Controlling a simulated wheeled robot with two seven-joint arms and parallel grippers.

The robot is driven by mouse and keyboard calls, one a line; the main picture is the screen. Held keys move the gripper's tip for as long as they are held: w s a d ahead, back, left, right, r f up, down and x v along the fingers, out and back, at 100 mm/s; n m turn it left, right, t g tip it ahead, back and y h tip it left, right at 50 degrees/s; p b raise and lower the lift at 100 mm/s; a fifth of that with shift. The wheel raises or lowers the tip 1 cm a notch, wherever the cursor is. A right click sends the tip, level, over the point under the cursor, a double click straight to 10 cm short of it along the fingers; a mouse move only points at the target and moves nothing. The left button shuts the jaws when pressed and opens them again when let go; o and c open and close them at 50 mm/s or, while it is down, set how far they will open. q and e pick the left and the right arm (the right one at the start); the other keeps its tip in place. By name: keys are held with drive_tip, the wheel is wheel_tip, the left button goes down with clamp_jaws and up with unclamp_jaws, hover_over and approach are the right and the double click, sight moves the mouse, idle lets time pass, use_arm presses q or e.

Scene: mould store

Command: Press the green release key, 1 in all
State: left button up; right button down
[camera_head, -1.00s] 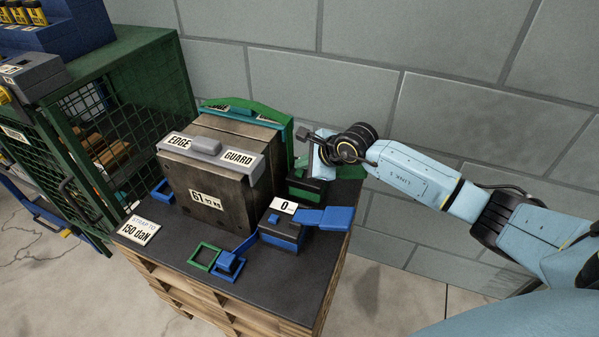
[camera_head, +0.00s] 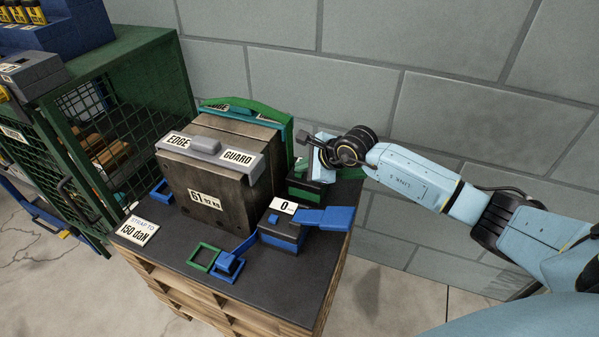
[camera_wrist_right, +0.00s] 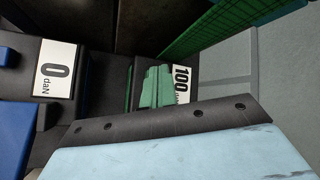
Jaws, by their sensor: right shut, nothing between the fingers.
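A green tensioner (camera_head: 303,188) stands at the back right of the pallet top, beside the weathered block. In the right wrist view its green key (camera_wrist_right: 157,88) shows next to a "100" label (camera_wrist_right: 181,84); I take this as the release key. My right gripper (camera_head: 318,174) is shut and empty, at the green tensioner and partly covering it in the head view. In the wrist view my pale blue gripper body (camera_wrist_right: 180,155) hides part of the tensioner; I cannot tell whether it touches the key. My left gripper is not in view.
A blue tensioner (camera_head: 283,238) reading "0 daN", with a blue lever (camera_head: 325,217), stands in front of the green one. The weathered block (camera_head: 205,180) with its edge guard (camera_head: 210,149) stands to the left. A grey wall (camera_head: 440,60) is behind.

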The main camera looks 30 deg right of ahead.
drive_tip(key=shift+f, duration=0.25)
drive_tip(key=shift+r, duration=0.1)
idle(0.3)
drive_tip(key=shift+r+p, duration=0.6)
drive_tip(key=shift+r, duration=0.2)
drive_tip(key=shift+r+p, duration=1.9)
drive_tip(key=shift+r, duration=0.65)
